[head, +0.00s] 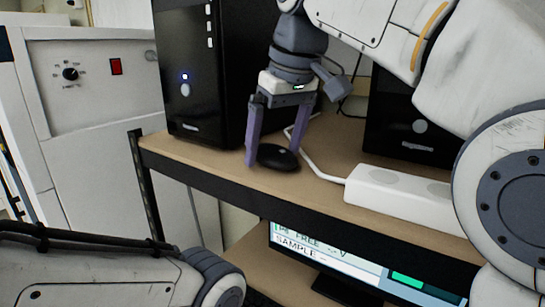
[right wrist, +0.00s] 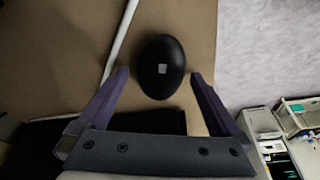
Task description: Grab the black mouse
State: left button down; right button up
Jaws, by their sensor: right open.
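The black mouse (head: 278,157) is a small dark oval lying on the wooden shelf, near its front edge. It also shows in the right wrist view (right wrist: 161,72), with a small light square on its top. My right gripper (head: 272,155) is open, with its purple fingers pointing down at the mouse. In the right wrist view the fingertips (right wrist: 160,73) lie to either side of the mouse's near end, with gaps, so the gripper holds nothing. My left arm shows at the lower left of the head view, but its gripper is out of view.
A black computer tower (head: 200,100) stands behind and left of the mouse, close to my right gripper. A white power strip (head: 385,190) with a white cable lies to the right on the shelf (head: 325,165). A monitor (head: 340,262) stands below the shelf.

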jog(key=c, duration=1.3)
jog(key=shift+c, duration=0.9)
jog(key=shift+r, duration=0.15)
